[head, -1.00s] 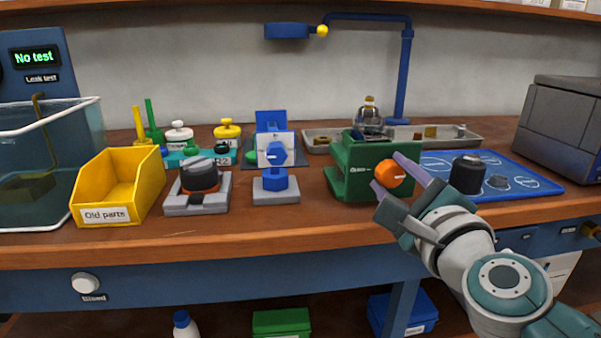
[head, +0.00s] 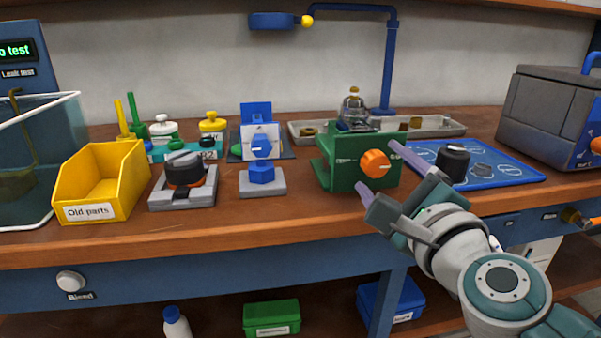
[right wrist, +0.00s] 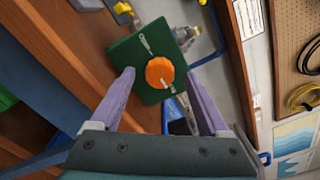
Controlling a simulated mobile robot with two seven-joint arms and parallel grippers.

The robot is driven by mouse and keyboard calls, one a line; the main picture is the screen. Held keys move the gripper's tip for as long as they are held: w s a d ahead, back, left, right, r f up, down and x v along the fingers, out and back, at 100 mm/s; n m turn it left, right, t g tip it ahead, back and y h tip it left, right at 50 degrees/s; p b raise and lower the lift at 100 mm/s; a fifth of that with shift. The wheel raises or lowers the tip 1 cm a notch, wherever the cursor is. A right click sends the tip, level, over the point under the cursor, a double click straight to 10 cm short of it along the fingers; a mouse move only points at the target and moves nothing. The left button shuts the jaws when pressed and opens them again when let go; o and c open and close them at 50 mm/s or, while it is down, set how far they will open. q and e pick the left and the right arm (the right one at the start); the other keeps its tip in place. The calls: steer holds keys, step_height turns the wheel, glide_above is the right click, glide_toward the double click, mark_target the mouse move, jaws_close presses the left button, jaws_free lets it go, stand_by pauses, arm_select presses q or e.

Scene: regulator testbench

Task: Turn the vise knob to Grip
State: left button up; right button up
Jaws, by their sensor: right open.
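The green vise (head: 335,175) stands near the front of the bench, right of the middle. Its orange knob (head: 375,163) faces me and has a short white mark on its face, pointing roughly right. Small white lettering lies on the vise beside the knob, too small to read. My right gripper (head: 377,168) is open, with one purple finger low left of the knob and the other at its upper right. In the right wrist view, the orange knob (right wrist: 160,72) lies between the open fingers, with visible gaps on both sides. My left gripper is not in view.
A blue mat (head: 525,175) with a black round part (head: 453,164) lies right of the vise. A metal tray (head: 450,131) is behind it.

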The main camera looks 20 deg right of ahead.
steer(key=v, duration=0.8)
steer(key=shift+s+a, duration=0.1)
steer(key=shift+s, duration=0.05)
steer(key=s+a+r+n+g+y+p, duration=0.25)
steer(key=a+r+n+y+p, duration=0.2)
steer(key=a+n, duration=0.4)
steer(key=s+a+r+n+g+y+p, duration=0.2)
steer(key=a+r+n+g+y+p, duration=0.25)
steer(key=n, duration=0.65)
steer(key=s+d+r+n+g+h+p, duration=0.1)
steer(key=s+d+n+g+h+p, duration=0.15)
steer(key=s+n+g+p, duration=0.3)
steer(key=s+d+r+n+g+h+p, duration=0.2)
steer(key=s+d+n+p, duration=0.1)
steer(key=s+n+p, duration=0.4)
step_height(320, 180, up, 35)
steer(key=m+p, duration=0.2)
steer(key=p, duration=3.2)
steer(key=shift+s, duration=0.25)
